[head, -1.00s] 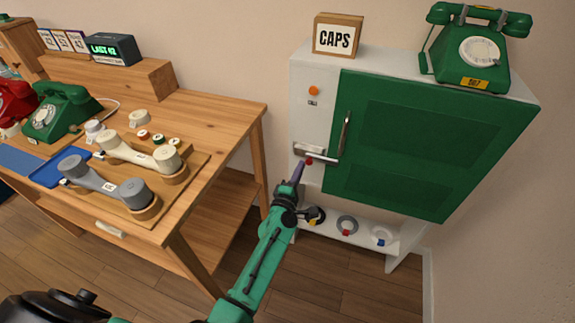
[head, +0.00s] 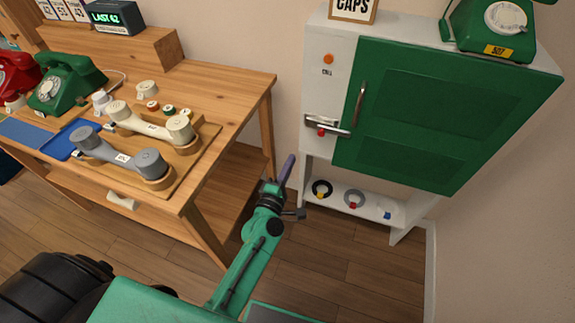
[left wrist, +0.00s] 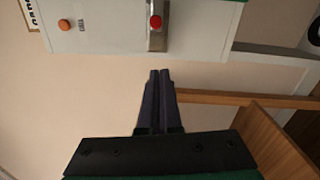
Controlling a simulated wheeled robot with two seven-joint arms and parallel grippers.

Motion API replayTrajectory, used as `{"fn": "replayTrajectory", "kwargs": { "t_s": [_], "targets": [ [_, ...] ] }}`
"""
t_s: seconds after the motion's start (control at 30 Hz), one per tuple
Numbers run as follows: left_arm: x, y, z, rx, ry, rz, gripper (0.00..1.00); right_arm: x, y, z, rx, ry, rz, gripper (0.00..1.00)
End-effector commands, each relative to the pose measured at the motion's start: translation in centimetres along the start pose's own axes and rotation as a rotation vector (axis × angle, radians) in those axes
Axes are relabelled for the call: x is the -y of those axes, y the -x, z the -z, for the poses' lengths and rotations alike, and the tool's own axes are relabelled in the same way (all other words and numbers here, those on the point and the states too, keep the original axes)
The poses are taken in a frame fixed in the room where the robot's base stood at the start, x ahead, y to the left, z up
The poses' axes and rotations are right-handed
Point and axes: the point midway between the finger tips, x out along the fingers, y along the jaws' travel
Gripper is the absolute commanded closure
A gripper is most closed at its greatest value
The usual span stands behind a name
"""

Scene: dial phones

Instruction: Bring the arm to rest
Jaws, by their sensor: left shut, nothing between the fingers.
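My left gripper (head: 288,168) is at the end of my green arm in the head view, in the gap between the wooden desk and the white cabinet. Its purple fingers are together and empty. They also show closed in the left wrist view (left wrist: 160,75), pointing toward the cabinet face, apart from it. The white cabinet (head: 318,88) has a green door (head: 440,110), which looks shut, and a metal latch with a red knob (head: 321,132), also seen in the left wrist view (left wrist: 156,21). My right gripper is not in view.
The wooden desk (head: 225,80) at the left holds a grey handset (head: 120,157), a cream handset (head: 150,125), a green phone (head: 65,85) and a red phone (head: 14,75). Another green phone (head: 495,35) stands on the cabinet. Open floor (head: 350,265) lies in front.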

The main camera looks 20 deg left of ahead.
Motion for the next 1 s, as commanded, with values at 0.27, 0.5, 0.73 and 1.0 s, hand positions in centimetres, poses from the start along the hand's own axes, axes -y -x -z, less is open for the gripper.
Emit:
{"fn": "replayTrajectory", "kwargs": {
  "t_s": [0.27,0.5,0.73,1.0],
  "targets": [
    [0.0,0.8,0.0,0.001,-0.001,-0.001,1.00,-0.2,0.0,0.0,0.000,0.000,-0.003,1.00],
    [0.0,0.8,0.0,0.000,-0.001,0.000,1.00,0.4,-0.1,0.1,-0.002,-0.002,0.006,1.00],
    [3.4,1.8,0.1,0.031,-0.129,0.102,1.00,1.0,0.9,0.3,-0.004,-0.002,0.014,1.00],
    [21.7,15.4,4.0,0.390,-0.859,0.675,1.00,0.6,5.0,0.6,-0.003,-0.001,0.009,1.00]
  ]
}}
